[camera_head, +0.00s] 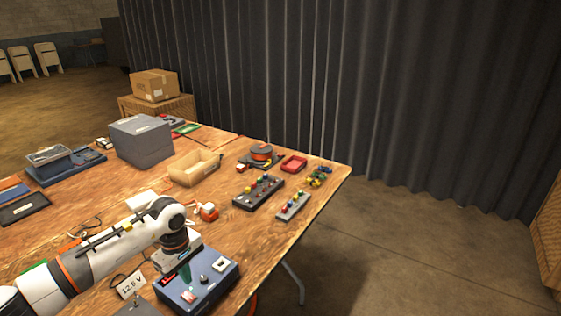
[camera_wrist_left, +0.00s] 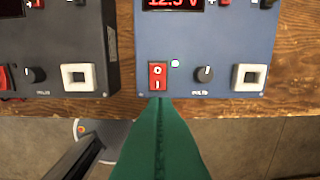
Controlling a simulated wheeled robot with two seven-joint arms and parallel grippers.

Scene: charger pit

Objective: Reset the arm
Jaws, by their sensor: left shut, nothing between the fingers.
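My left arm comes in from the left in the head view. Its gripper (camera_head: 187,283) points down over the blue charger box (camera_head: 214,281) at the table's near edge. In the left wrist view the green fingers (camera_wrist_left: 160,102) are together with nothing between them. Their tips appear just below the red rocker switch (camera_wrist_left: 158,76) on the blue box; I cannot tell whether they touch it. A black knob (camera_wrist_left: 205,74) and a white square button (camera_wrist_left: 248,77) are to the right of the switch. A red display (camera_wrist_left: 175,4) is cut off at the top. My right gripper is out of view.
A dark grey box (camera_wrist_left: 55,50) stands left of the blue one. A "12.5 V" card (camera_head: 131,285) is beside the blue box.

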